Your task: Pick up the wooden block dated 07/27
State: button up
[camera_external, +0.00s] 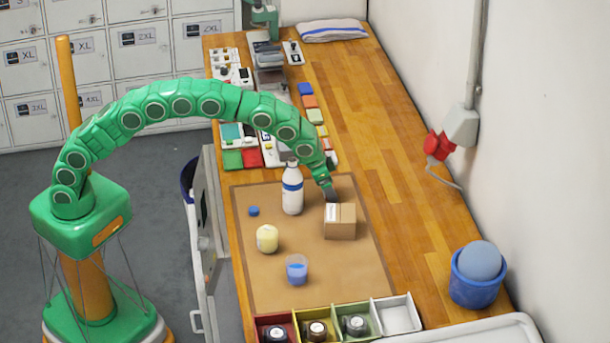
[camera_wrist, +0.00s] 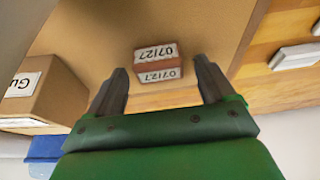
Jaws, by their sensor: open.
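The wooden block (camera_wrist: 158,58) dated 07/27 is small and reddish-brown, with white date labels on two faces. In the wrist view it lies on the brown mat, ahead of and between my fingertips. My gripper (camera_wrist: 161,65) is open, with a finger to either side of the line to the block and nothing held. In the external view my gripper (camera_external: 332,195) points down just behind the cardboard box. I cannot make out the block in that view; the box or gripper appears to hide it.
The cardboard box (camera_external: 340,221) stands close by, at left in the wrist view (camera_wrist: 48,92). A white bottle (camera_external: 292,190), blue cube (camera_external: 253,211), cream round item (camera_external: 267,239) and blue-filled cup (camera_external: 296,270) share the mat (camera_external: 270,295).

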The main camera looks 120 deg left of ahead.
jog(key=c, duration=1.1)
jog(key=shift+r, duration=0.15)
